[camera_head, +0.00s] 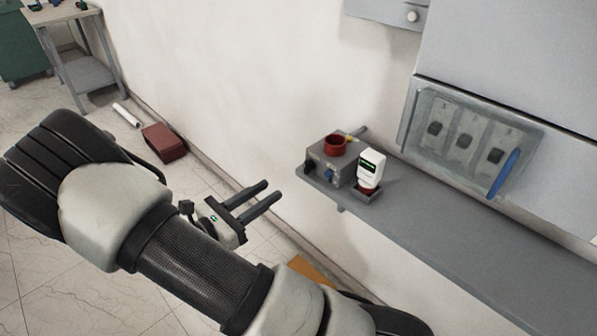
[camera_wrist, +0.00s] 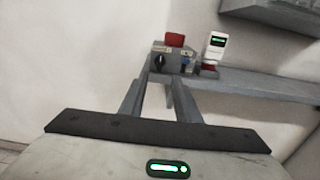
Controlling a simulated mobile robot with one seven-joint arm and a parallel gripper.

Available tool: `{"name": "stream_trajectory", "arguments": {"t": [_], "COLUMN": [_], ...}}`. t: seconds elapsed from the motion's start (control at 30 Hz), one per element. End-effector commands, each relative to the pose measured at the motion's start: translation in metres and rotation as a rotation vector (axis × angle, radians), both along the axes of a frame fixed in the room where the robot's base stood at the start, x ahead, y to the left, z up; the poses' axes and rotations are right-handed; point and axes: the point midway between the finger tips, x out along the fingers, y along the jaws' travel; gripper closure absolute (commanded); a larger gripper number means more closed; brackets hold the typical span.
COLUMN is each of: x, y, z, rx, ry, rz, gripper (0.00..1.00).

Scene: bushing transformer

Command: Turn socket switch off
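A grey socket box (camera_head: 328,163) stands at the left end of the wall shelf. It has a red round part (camera_head: 334,145) on top, a black knob (camera_head: 309,167) at its left front and a blue part (camera_head: 329,174) on its front. Which part is the switch, and its setting, I cannot tell. The box also shows in the wrist view (camera_wrist: 172,61), beyond my fingertips. My gripper (camera_head: 273,190) is open and empty, left of the box and apart from it. In the wrist view, its two fingers (camera_wrist: 160,88) point toward the box with a gap between them.
A white device with a green display (camera_head: 370,166) stands on a red base right beside the box. The grey shelf (camera_head: 460,235) is bare to the right. A panel with several switches (camera_head: 468,135) and a blue handle (camera_head: 504,173) hangs above. A red box (camera_head: 164,143) lies on the floor.

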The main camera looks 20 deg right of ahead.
Motion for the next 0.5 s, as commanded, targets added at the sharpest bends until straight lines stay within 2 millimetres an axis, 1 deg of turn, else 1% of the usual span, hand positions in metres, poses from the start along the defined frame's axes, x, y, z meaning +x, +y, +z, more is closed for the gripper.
{"name": "stream_trajectory", "arguments": {"t": [0.03,0.3,0.4,0.5], "x": [0.003,0.023,0.029,0.034], "y": [-0.013,-0.068,-0.085,-0.098], "z": [-0.001,-0.001,-0.001,-0.001], "rx": [-0.002,0.0,0.0,0.001], "ry": [-0.001,0.0,0.0,0.0], "rz": [-0.006,-0.006,-0.006,-0.004], "gripper": [0.7,0.7,0.7,0.7]}}
